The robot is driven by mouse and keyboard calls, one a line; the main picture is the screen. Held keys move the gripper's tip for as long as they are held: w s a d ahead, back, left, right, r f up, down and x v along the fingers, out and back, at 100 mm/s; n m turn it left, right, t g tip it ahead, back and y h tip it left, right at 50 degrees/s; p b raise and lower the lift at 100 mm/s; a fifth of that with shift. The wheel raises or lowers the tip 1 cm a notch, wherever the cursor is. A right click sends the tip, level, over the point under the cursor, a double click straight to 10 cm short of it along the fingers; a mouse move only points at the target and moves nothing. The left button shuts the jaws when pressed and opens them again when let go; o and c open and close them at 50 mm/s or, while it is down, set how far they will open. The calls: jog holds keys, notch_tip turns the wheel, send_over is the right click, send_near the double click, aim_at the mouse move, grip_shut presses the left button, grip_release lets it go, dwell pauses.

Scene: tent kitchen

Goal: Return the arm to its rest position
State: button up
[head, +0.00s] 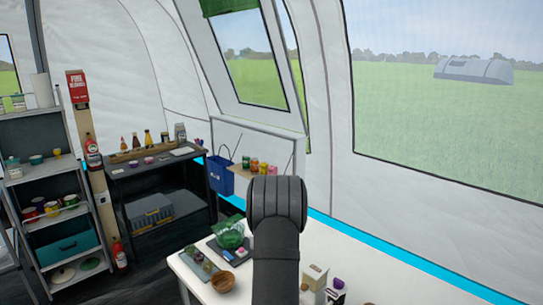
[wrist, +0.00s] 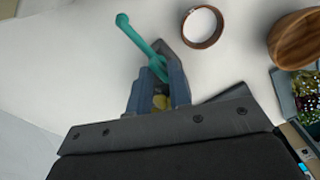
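In the wrist view my gripper (wrist: 161,78) points at the white table top (wrist: 70,50), with its blue-grey fingers close together and a narrow gap between them. A teal utensil (wrist: 136,34) runs from the upper left down to the fingertips. Something small and yellow (wrist: 161,101) shows in the gap. I cannot tell whether the fingers hold the utensil or it lies beyond them. In the head view my dark arm (head: 276,240) stands upright over the white table (head: 350,262); the gripper does not show there.
A brown ring (wrist: 202,27) and a wooden bowl (wrist: 293,40) are right of the gripper in the wrist view. Shelves (head: 50,190) stand at far left.

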jog(key=shift+m, duration=0.6)
jog(key=shift+o, duration=0.4)
jog(key=shift+o, duration=1)
notch_tip(320, 180, up, 17)
jog(key=n, duration=0.5)
notch_tip(320, 180, down, 17)
